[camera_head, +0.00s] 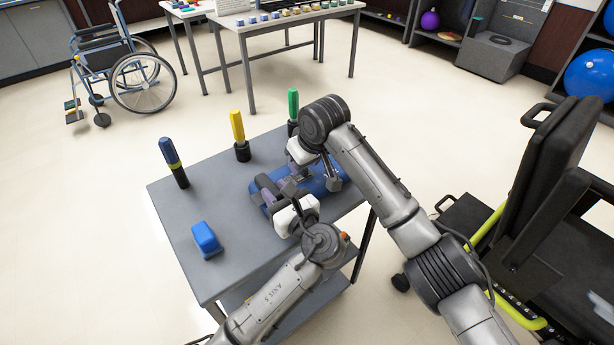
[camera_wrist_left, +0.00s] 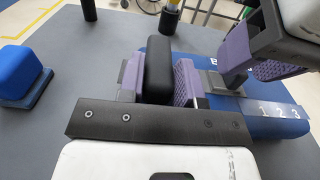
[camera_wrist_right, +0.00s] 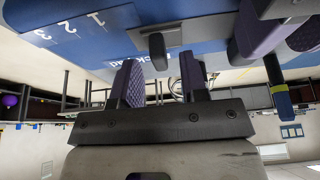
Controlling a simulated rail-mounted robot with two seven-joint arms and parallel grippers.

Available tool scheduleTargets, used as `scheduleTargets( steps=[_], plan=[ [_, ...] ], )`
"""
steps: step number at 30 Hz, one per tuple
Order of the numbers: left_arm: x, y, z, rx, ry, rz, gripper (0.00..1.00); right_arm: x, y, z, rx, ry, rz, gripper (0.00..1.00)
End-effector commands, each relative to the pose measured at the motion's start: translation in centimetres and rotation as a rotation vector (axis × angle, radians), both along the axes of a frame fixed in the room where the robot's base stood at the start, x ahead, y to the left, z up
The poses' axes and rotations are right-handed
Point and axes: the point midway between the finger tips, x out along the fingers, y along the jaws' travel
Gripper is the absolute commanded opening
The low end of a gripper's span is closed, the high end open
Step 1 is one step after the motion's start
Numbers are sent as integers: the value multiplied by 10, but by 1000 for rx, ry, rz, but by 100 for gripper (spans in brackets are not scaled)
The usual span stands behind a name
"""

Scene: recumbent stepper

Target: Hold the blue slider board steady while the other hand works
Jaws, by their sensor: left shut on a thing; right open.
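The blue slider board (camera_head: 320,180) lies on the grey table, partly hidden by my arms. It also shows in the left wrist view (camera_wrist_left: 270,124), with white numbers, and across the top of the right wrist view (camera_wrist_right: 75,35). My left gripper (camera_head: 278,193) is shut on a black grip bar (camera_wrist_left: 159,68) at the board's left end, one purple finger on each side. My right gripper (camera_head: 308,178) is open above the board. In the right wrist view, a small dark knob (camera_wrist_right: 157,52) on a grey plate of the board stands just beyond its parted fingertips.
The grey table (camera_head: 220,265) also bears a blue block (camera_head: 206,240) and upright blue (camera_head: 173,162), yellow (camera_head: 238,130) and green (camera_head: 293,105) handles. A black padded seat (camera_head: 545,180) stands to the right. A wheelchair (camera_head: 120,75) is behind.

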Motion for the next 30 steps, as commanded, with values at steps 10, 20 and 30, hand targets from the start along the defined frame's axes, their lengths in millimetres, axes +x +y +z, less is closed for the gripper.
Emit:
scheduleTargets(
  steps=[10, 20, 30],
  plan=[
    [0, 0, 0, 0, 0, 0, 0, 4, 2, -11, -1, 0, 0, 40],
    [0, 0, 0, 0, 0, 0, 0, 4, 2, -11, -1, 0, 0, 34],
    [0, 0, 0, -1, 1, 0, 0, 4, 2, -11, -1, 0, 0, 1]
  ],
)
